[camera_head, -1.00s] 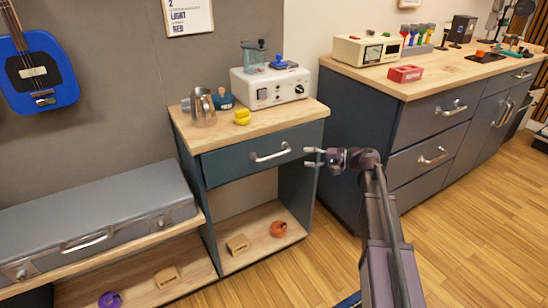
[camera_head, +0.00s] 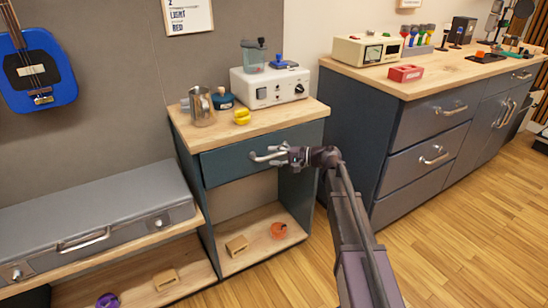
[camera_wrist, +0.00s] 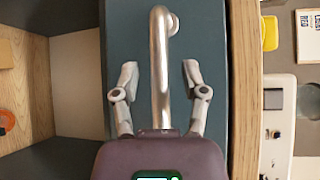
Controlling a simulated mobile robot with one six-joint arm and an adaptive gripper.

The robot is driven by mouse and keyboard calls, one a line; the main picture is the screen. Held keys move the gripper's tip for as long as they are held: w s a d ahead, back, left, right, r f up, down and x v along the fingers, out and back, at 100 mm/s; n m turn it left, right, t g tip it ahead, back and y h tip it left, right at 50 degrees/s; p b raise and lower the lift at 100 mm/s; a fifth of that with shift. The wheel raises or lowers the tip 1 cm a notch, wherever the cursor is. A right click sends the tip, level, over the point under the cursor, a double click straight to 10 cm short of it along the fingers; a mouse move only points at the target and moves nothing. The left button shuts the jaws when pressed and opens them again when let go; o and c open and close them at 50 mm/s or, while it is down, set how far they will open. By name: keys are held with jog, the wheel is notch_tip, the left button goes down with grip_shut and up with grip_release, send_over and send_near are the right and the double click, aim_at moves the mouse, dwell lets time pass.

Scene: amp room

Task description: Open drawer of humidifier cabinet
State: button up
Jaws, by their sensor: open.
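The humidifier cabinet (camera_head: 205,222) is a dark teal unit with a wooden top and an open lower shelf. Its single drawer (camera_head: 225,166) looks shut. The drawer's silver bar handle (camera_wrist: 160,40) runs lengthwise between my fingers in the wrist view. My gripper (camera_head: 268,154) is at the handle in the head view and covers part of it. In the wrist view my gripper (camera_wrist: 160,76) is open, with one finger on each side of the bar and a gap on both sides. The humidifier (camera_head: 268,88), a white box with a clear chamber, stands on top.
A metal pitcher (camera_head: 201,107) and a yellow item (camera_head: 242,117) stand on the cabinet top. A larger drawer cabinet (camera_head: 400,130) stands close on the right. A low bench with a grey case (camera_head: 90,220) is at left. Open wood floor (camera_head: 450,240) lies in front.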

jog(key=shift+a, duration=0.15)
grip_shut()
